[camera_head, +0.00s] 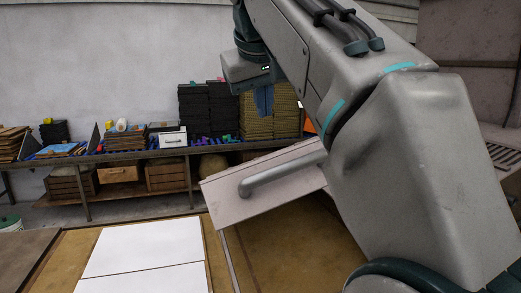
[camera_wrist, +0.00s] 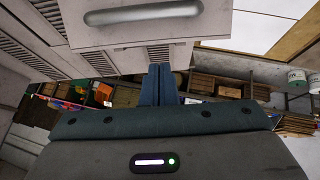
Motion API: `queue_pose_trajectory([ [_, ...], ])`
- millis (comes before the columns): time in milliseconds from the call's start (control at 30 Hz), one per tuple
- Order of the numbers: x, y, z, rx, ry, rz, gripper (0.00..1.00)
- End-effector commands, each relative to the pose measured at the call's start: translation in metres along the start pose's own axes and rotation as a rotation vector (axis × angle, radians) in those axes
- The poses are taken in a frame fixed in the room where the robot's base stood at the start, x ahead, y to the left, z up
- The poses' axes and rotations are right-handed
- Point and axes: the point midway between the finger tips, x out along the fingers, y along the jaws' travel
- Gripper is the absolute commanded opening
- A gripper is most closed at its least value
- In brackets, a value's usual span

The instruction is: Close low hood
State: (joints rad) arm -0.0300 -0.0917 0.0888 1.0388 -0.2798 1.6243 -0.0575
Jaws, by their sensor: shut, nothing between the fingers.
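The low hood (camera_head: 232,204) is a pale, worn panel with a grey bar handle (camera_head: 283,175). It sits tilted above the brown work surface in the head view, and my arm hides its right part. In the wrist view the hood (camera_wrist: 125,37) fills the top, with its handle (camera_wrist: 140,13) across it and slatted vents beside it. My gripper (camera_head: 263,101) has its blue fingers pointing down, above the handle in the head view. The fingers also show in the wrist view (camera_wrist: 159,84), together and empty, apart from the handle.
A long shelf bench (camera_head: 110,158) along the back wall holds stacked dark and tan crates, boxes and small coloured items. White sheets (camera_head: 145,250) lie on the brown table (camera_head: 65,262) at the front left. A white bucket (camera_head: 11,223) stands at the far left.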

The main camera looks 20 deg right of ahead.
Motion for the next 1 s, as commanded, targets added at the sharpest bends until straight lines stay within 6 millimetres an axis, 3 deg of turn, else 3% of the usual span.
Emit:
queue_pose_trajectory([
  [167, 0.008, 0.001, -0.001, 0.002, 0.001, 0.003, 0.0],
  [600, 0.099, 0.002, -0.001, 0.002, 0.0, 0.002, 0.0],
  [1000, 0.123, 0.002, 0.025, 0.002, 0.004, 0.001, 0.0],
])
